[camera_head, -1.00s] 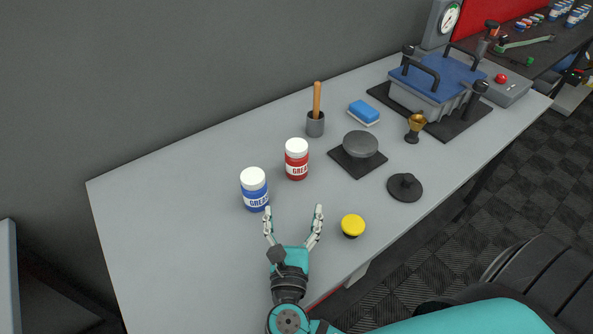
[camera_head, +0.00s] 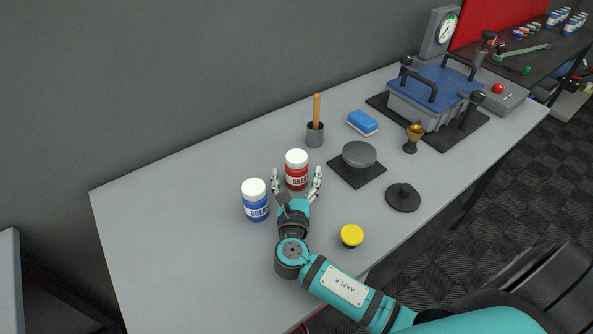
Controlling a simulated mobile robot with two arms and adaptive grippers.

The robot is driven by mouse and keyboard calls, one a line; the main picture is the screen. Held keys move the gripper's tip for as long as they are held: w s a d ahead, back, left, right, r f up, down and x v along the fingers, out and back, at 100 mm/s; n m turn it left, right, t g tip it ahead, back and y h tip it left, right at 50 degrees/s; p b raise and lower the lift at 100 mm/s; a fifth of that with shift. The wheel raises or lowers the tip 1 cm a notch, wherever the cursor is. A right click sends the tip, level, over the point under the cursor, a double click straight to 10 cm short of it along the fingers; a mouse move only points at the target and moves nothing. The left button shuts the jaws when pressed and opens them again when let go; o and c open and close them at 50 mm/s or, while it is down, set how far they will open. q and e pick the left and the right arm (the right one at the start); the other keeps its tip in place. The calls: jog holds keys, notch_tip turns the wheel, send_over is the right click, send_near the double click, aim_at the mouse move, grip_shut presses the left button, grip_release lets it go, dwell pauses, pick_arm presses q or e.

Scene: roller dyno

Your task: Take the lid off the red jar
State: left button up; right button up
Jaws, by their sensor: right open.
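The red jar (camera_head: 296,179) stands upright on the grey table with its white lid (camera_head: 296,157) on top. My right gripper (camera_head: 296,178) is open, with one finger on each side of the red jar's body, below the lid. I cannot tell whether the fingers touch the jar. A blue jar (camera_head: 256,209) with a white lid stands just left of my right gripper. My left gripper is not in view.
A yellow-topped button (camera_head: 351,234) sits right of my right wrist. Behind are a cup with a wooden handle (camera_head: 315,132), a blue sponge (camera_head: 363,121) and a grey round plate on a mat (camera_head: 358,155). The table's left part is clear.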

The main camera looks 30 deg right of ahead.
aim_at(296, 166)
jog(key=x, duration=0.3)
jog(key=shift+w+d, duration=0.1)
jog(key=shift+c, duration=0.4)
jog(key=c, duration=1.4)
jog(key=shift+c, duration=0.4)
jog(key=shift+r, duration=0.1)
jog(key=shift+r, duration=0.55)
notch_tip(296, 166, up, 2)
jog(key=shift+r, duration=0.15)
jog(key=v, duration=0.5)
jog(key=r+b+v, duration=0.1)
jog(key=v, duration=1)
jog(key=shift+s+d+r, duration=0.25)
jog(key=shift+d, duration=0.15)
grip_shut()
